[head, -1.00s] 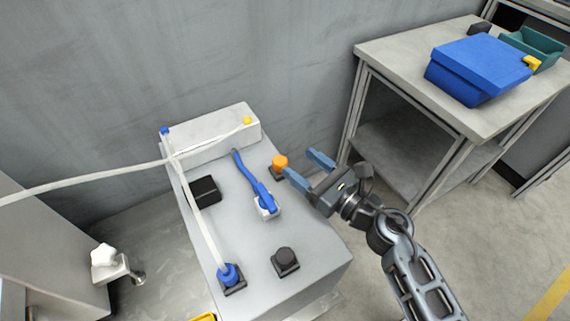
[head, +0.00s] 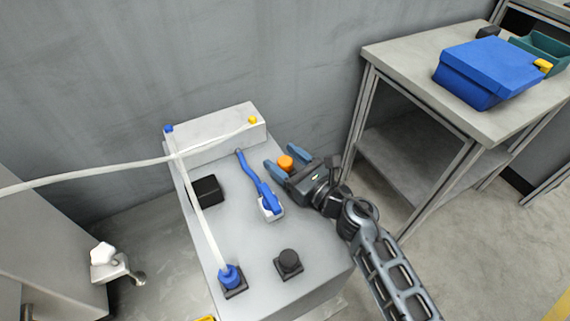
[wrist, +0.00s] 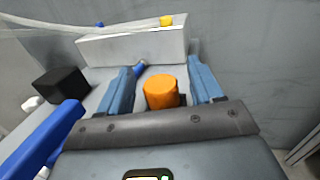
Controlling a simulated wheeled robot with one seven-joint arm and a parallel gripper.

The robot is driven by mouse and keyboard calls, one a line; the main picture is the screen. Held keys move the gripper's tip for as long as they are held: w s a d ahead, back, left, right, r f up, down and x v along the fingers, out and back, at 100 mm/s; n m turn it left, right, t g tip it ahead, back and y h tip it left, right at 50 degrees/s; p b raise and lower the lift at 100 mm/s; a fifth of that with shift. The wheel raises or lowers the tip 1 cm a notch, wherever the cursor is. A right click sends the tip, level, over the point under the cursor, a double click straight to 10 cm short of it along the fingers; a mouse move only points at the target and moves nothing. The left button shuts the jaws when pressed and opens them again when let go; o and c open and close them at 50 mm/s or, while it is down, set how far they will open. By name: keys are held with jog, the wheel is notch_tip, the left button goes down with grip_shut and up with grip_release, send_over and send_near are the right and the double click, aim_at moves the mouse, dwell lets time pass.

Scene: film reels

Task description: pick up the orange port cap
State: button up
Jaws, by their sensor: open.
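The orange port cap (head: 285,163) is a short cylinder at the right side of the grey box top (head: 240,245). In the wrist view the orange cap (wrist: 161,92) stands between the two blue fingers, nearer the left one, with a gap at the right. My gripper (head: 276,159) is open around the cap, one finger on each side. It also shows in the wrist view (wrist: 160,80). The lower part of the cap and its base are hidden by the gripper. Whether a finger touches the cap I cannot tell.
A blue cable plug (head: 269,203) lies just left of my gripper. A black block (head: 206,190), a black-capped port (head: 289,260) and a blue plug with a white cable (head: 231,277) are on the same box. A raised light block (head: 215,135) stands behind.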

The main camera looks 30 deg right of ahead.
jog(key=c, duration=1)
